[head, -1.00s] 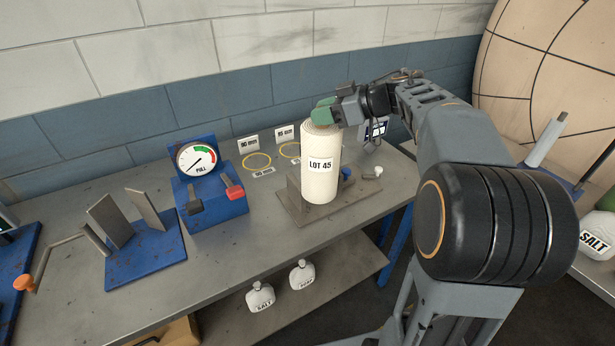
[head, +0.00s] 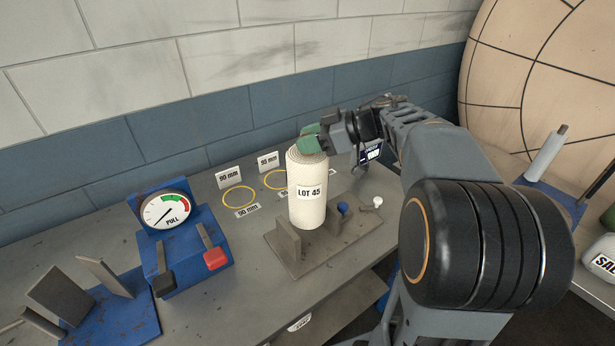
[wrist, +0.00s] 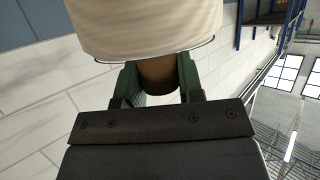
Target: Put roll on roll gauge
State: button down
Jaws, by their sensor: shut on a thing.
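The cream cloth roll labelled "LOT 45" (head: 308,208) is upright in the head view. My gripper (head: 312,138) is at its top, its green fingers shut on the roll's brown core tube (wrist: 158,73), which shows in the wrist view under the cloth end. The roll gauge appears to be the grey-brown fixture (head: 325,255), a flat plate with upright blocks and a blue knob. The roll is over or behind this plate and hides part of it. I cannot tell whether its lower end touches anything.
A blue dial unit labelled "PULL" (head: 182,240) with black and red handles stands left on the grey bench (head: 225,300). Yellow rings (head: 238,197) with size cards lie behind. A blue fixture (head: 115,320) is at lower left. A white-ended knob (head: 377,202) stands right of the plate.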

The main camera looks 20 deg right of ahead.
aim_at(307, 182)
jog(key=shift+f, duration=4.55)
jog(key=c, duration=0.8)
grip_release()
jog(key=shift+o, duration=0.2)
